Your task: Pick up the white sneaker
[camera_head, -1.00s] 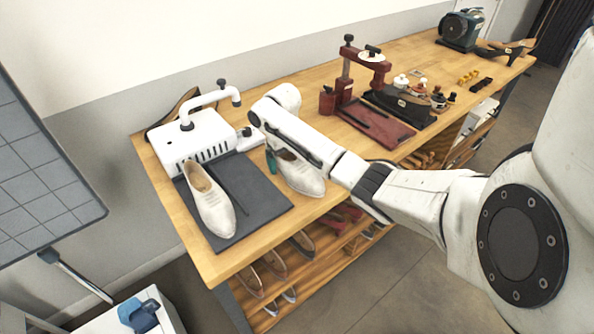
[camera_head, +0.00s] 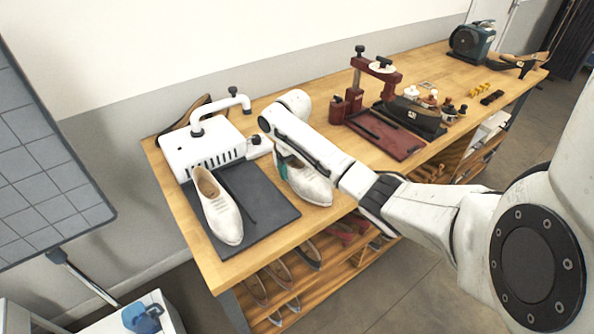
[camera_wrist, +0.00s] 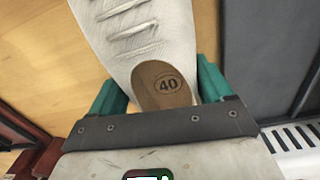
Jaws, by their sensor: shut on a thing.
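A white laced shoe, the white sneaker (camera_head: 308,184), is at the right edge of the dark mat, toe toward the table's front edge. The wrist view shows its white laced upper (camera_wrist: 135,30) and a tan insole marked 40. My gripper (camera_wrist: 160,88) is shut on the sneaker at its heel end, with one teal finger on each side. In the head view my gripper (camera_head: 281,166) is mostly hidden by my arm. I cannot tell whether the sole touches the table. A second white shoe (camera_head: 219,211) lies on the mat to the left.
The dark mat (camera_head: 268,206) belongs to a white machine (camera_head: 203,148) with a curved arm. A red press (camera_head: 357,103), a red tray (camera_head: 386,138) and small bottles stand to the right. Shoes fill the shelf below. Bare wood (camera_head: 205,262) lies along the front edge.

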